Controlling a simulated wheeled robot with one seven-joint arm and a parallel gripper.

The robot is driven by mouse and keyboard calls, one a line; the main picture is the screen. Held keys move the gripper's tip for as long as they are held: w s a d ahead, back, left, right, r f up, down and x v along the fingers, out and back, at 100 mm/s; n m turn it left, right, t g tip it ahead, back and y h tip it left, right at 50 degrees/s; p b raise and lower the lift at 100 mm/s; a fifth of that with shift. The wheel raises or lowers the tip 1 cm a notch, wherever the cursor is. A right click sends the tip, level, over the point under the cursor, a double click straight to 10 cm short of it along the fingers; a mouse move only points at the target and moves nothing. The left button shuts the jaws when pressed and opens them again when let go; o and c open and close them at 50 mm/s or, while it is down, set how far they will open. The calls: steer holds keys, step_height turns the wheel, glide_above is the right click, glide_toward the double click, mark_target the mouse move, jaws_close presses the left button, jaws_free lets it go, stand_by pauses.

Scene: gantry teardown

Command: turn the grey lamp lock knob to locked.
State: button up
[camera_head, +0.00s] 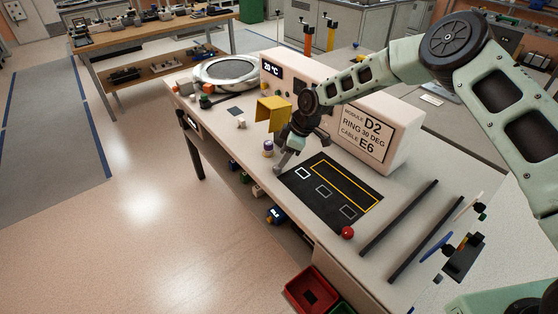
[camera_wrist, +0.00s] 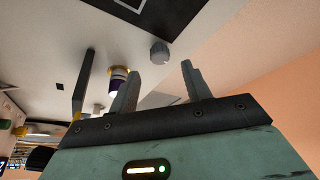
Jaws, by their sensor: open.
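The grey knob (camera_wrist: 159,52) is a short round stub on the pale bench top, in the upper middle of the wrist view. My gripper (camera_wrist: 160,76) is open and empty, its two fingers apart. The knob appears beyond the fingertips, between their lines and not held. In the head view my gripper (camera_head: 287,158) is low over the bench's front edge, left of the black mat. There I cannot clearly tell the knob from the fingers. Any lock marking on the knob is too small to read.
A purple-and-white cylinder (camera_head: 268,147) stands close to my gripper; it also shows in the wrist view (camera_wrist: 118,80). A yellow bracket (camera_head: 272,112) and a white module box (camera_head: 370,135) stand behind. The black mat (camera_head: 312,203) lies right, with a red ball (camera_head: 347,232) near its corner.

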mark_target(277, 169)
steer(key=shift+p+x, duration=0.4)
steer(key=shift+x, duration=2.05)
steer(key=c, duration=1)
